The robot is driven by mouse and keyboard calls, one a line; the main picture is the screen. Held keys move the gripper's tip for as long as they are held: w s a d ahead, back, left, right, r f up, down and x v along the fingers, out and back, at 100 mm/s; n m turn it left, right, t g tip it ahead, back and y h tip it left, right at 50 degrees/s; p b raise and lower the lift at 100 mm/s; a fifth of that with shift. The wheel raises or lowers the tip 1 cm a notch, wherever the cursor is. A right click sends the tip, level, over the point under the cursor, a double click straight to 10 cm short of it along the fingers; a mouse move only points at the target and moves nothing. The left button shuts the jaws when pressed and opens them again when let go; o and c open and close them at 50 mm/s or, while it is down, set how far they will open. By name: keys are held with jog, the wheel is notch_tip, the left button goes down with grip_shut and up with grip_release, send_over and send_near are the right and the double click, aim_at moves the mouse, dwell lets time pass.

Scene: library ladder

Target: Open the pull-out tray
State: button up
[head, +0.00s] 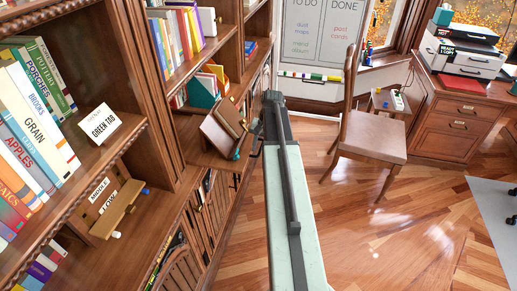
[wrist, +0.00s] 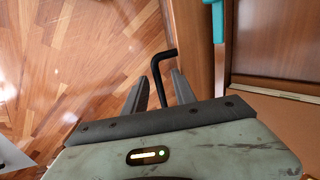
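A black bent handle (wrist: 156,72) stands out from a wooden front (wrist: 192,50) in the wrist view. I take this to be the pull-out tray's front; the head view shows a wooden ledge (head: 198,150) at this part of the bookcase. My gripper (wrist: 157,90) is open, with its two dark fingers apart. The handle passes between the fingers in the picture; I cannot tell whether they touch it. In the head view my gripper (head: 272,97) is beside the bookcase, and its fingertips are hard to make out.
The bookcase (head: 158,95) lines the left, with books and a GREEN TAB card (head: 100,124). A tilted brown holder (head: 222,128) and a teal bar (wrist: 217,22) are close to my gripper. A chair (head: 372,135) and desk (head: 455,120) stand right. Floor between is clear.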

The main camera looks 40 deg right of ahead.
notch_tip(320, 180, up, 8)
jog(key=s+p, duration=0.1)
jog(key=p, duration=0.6)
jog(key=shift+d+p, duration=0.35)
jog(key=shift+d, duration=0.1)
jog(key=shift+f, duration=0.15)
jog(key=a+n, duration=0.1)
jog(key=a, duration=0.5)
jog(key=w+a+n, duration=0.1)
jog(key=a, duration=0.4)
jog(key=a+n+g, duration=0.1)
jog(key=a+n, duration=0.1)
jog(key=a, duration=0.4)
jog(key=shift+w+a+f, duration=0.15)
jog(key=shift+w+a, duration=0.15)
jog(key=shift+w, duration=0.1)
jog(key=s+a+n, duration=0.2)
jog(key=a+n, duration=0.1)
jog(key=a, duration=0.8)
jog(key=s+a+n+h, duration=0.1)
jog(key=s+a+n, duration=0.1)
jog(key=a, duration=0.9)
jog(key=shift+s+n+g, duration=0.35)
jog(key=shift+n+g, duration=0.05)
jog(key=shift+n, duration=0.4)
